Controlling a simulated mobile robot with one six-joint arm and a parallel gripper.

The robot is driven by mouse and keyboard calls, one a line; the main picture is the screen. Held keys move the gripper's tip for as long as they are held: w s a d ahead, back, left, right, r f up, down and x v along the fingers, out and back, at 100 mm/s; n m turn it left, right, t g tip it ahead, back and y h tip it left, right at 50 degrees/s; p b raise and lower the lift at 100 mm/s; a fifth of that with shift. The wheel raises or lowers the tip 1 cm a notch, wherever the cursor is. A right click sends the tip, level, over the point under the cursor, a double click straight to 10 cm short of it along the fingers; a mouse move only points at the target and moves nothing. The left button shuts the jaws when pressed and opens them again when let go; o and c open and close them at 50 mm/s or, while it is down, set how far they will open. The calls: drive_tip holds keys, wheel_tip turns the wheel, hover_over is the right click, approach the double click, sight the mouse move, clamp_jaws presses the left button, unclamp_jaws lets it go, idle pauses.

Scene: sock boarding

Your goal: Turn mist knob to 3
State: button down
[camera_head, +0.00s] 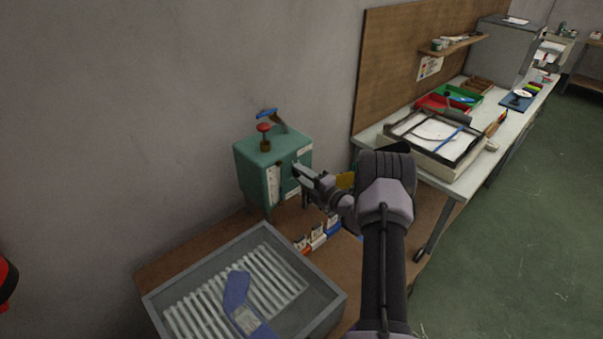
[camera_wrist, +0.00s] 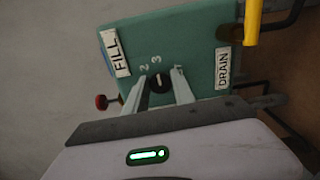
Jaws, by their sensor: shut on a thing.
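The mist knob (camera_wrist: 159,83) is a small dark round knob on the front of a green box (camera_wrist: 190,45). The numbers 2, 3 and 1 are printed around it, and a light pointer mark shows on its face, though its exact setting is too small to tell. My gripper (camera_wrist: 158,88) is shut on the knob, one finger on each side. In the head view my gripper (camera_head: 297,172) reaches the right-hand face of the green box (camera_head: 257,168); the knob is hidden there.
The box bears FILL (camera_wrist: 115,53) and DRAIN (camera_wrist: 223,68) labels, a red knob (camera_head: 263,128), a blue-handled lever (camera_head: 267,114) and a yellow handle (camera_wrist: 252,22). A grey tray (camera_head: 327,297) with a blue sock form (camera_head: 236,290) stands in front. A cluttered workbench (camera_head: 462,180) is at right.

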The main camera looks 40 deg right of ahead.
idle(0.4)
drive_tip(key=c, duration=1.1)
unclamp_jaws()
drive_tip(key=shift+s, duration=0.1)
drive_tip(key=s, duration=0.5)
drive_tip(key=s+d+p, duration=0.1)
drive_tip(key=s, duration=0.5)
drive_tip(key=s+d+p, duration=0.1)
drive_tip(key=s, duration=0.5)
drive_tip(key=shift+d, duration=0.2)
